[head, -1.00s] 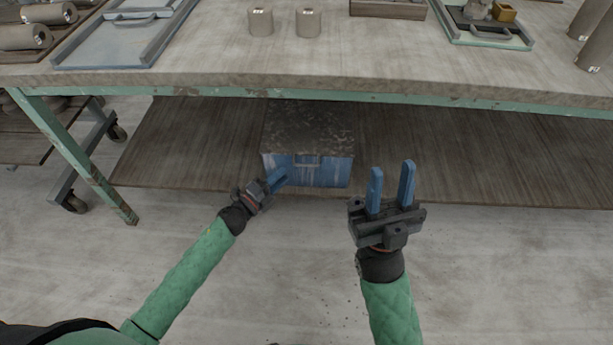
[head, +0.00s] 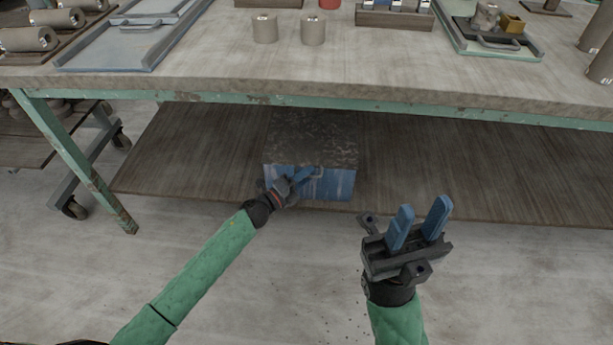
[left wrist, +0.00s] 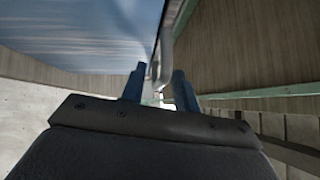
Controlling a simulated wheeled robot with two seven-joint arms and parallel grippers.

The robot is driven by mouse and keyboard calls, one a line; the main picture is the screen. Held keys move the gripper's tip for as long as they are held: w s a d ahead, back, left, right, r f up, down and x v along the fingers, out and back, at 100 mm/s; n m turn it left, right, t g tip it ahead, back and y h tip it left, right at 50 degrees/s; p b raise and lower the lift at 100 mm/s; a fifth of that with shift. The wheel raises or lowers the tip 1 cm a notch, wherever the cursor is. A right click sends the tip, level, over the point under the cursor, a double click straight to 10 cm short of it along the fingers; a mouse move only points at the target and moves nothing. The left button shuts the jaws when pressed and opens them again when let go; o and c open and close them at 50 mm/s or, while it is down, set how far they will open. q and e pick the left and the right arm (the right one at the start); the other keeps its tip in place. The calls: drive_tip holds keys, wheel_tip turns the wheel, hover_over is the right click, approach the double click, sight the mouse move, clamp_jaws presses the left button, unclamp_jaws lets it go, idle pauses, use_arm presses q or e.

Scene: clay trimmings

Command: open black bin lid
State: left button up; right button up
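The bin (head: 335,184) stands on the lower shelf under the table, with a worn blue front and a dark, speckled lid (head: 312,138) that is shut. My left gripper (head: 306,176) is at the bin's front, just below the lid's front edge. In the left wrist view its two fingers (left wrist: 160,88) are apart, with a grey handle (left wrist: 166,50) showing between and beyond them. The blue bin front (left wrist: 80,35) fills the upper left there. I cannot tell whether the fingers touch the handle. My right gripper (head: 423,220) is open and empty, in front of the shelf to the right.
The table top (head: 370,75) overhangs the shelf (head: 460,165), with a green rail (head: 440,108) along its front. A green table leg (head: 80,175) stands at left. The shelf is bare on both sides of the bin.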

use_arm(q)
drive_tip(key=shift+w+d, duration=0.1)
clamp_jaws()
drive_tip(key=shift+r, duration=0.1)
idle(0.4)
